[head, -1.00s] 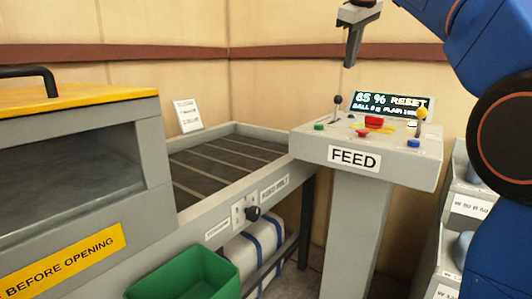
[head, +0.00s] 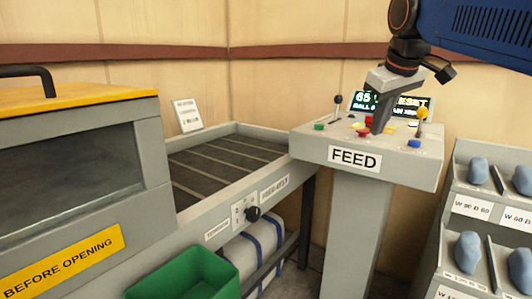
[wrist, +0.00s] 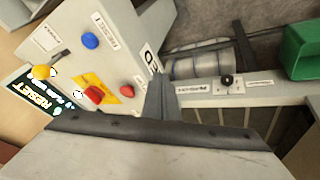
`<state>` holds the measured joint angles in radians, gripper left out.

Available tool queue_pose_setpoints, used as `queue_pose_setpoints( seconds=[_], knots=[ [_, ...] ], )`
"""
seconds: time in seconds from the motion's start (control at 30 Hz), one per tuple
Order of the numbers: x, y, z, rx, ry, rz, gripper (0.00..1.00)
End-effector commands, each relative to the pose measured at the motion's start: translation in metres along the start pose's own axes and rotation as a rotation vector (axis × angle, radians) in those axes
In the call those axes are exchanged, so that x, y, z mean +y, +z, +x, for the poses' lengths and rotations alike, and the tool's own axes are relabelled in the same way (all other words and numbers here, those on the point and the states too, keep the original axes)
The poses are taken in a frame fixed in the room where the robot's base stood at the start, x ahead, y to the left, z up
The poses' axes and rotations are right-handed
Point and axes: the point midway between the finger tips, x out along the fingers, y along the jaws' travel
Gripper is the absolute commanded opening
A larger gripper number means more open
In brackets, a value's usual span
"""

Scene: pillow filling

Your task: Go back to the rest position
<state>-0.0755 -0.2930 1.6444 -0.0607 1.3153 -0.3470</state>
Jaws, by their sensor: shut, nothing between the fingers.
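My gripper (head: 378,128) is shut and empty, pointing down in front of the FEED control panel (head: 325,143) in the head view. Its fingers hide part of the panel top and of the display (head: 412,104). Whether it touches the panel cannot be told there. In the wrist view my closed fingertips (wrist: 157,82) overlap the panel's edge near the FEED label, with the red button (wrist: 95,94), blue button (wrist: 90,40) and yellow-knobbed lever (wrist: 42,72) to the left.
A grey conveyor bed (head: 225,158) runs left of the panel to a machine with a yellow lid (head: 75,97). A green bin (head: 185,278) stands in front. Racks with blue-grey lumps (head: 478,170) stand at the right. Open air lies above the conveyor.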

Motion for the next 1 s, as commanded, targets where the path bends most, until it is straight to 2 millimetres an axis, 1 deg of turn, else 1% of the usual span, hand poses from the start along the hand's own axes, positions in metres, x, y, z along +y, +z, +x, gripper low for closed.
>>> queue_pose_setpoints(
  seconds=[0.03, 0.27, 0.3, 0.37, 0.4, 0.47, 0.5, 0.6, 0.7, 0.8, 0.9, 1.0],
  knots=[
    [-0.008, 0.023, 0.008, -0.005, -0.003, 0.025, 0.00],
    [-0.044, 0.121, 0.055, -0.019, -0.017, 0.152, 0.00],
    [-0.052, 0.139, 0.064, -0.023, -0.019, 0.175, 0.00],
    [-0.062, 0.166, 0.078, -0.028, -0.022, 0.210, 0.00],
    [-0.070, 0.184, 0.088, -0.030, -0.024, 0.232, 0.00],
    [-0.081, 0.212, 0.104, -0.035, -0.027, 0.267, 0.00],
    [-0.089, 0.230, 0.114, -0.038, -0.029, 0.290, 0.00],
    [-0.107, 0.271, 0.139, -0.046, -0.033, 0.341, 0.00],
    [-0.122, 0.303, 0.159, -0.052, -0.035, 0.381, 0.00],
    [-0.131, 0.324, 0.172, -0.056, -0.036, 0.409, 0.00],
    [-0.136, 0.334, 0.179, -0.057, -0.037, 0.423, 0.00],
    [-0.137, 0.336, 0.181, -0.058, -0.037, 0.427, 0.00]
  ],
)
